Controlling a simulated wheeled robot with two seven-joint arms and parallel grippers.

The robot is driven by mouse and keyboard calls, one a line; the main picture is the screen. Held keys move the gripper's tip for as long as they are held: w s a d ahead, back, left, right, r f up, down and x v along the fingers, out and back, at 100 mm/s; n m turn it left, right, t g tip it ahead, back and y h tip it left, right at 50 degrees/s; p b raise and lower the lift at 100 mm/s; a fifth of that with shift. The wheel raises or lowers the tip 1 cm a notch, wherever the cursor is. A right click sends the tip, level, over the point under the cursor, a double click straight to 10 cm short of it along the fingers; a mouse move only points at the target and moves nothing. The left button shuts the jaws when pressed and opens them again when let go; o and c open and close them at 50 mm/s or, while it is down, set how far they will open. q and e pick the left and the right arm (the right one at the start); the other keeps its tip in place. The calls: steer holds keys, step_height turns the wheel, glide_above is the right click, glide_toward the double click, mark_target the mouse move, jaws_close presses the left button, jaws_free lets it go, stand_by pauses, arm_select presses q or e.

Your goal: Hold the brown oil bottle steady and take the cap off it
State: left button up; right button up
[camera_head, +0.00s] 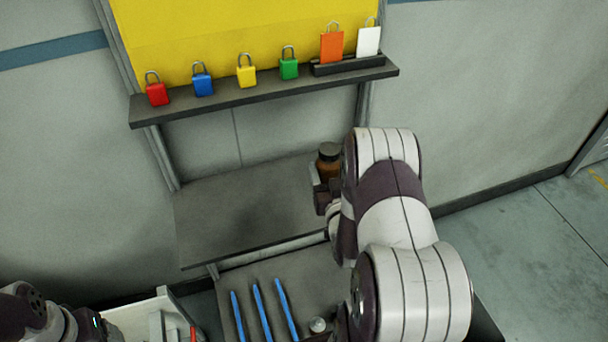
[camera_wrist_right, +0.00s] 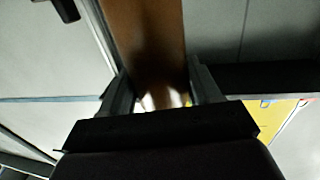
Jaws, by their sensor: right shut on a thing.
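The brown oil bottle (camera_head: 327,170) stands upright over the right end of the grey shelf, with a dark cap (camera_head: 330,150) on its top. My right arm hides its right side and lower part. My right gripper (camera_head: 319,187) is shut on the bottle's body. In the right wrist view the brown bottle (camera_wrist_right: 148,40) runs up between the two fingers (camera_wrist_right: 158,98) of that gripper. I cannot tell whether the bottle's base touches the shelf. Part of my left arm shows at the bottom left, but its gripper is not in view.
The grey shelf (camera_head: 230,215) is bare left of the bottle. Above it, a narrow ledge (camera_head: 225,99) holds several coloured padlocks and orange and white tags before a yellow board (camera_head: 200,35). A lower surface (camera_head: 310,285) holds blue sticks (camera_head: 262,312) and a small round silvery thing (camera_head: 318,325).

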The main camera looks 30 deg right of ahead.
steer(key=shift+s+d+r, duration=0.6)
steer(key=shift+d, duration=0.05)
steer(key=o, duration=0.6)
steer(key=c, duration=0.7)
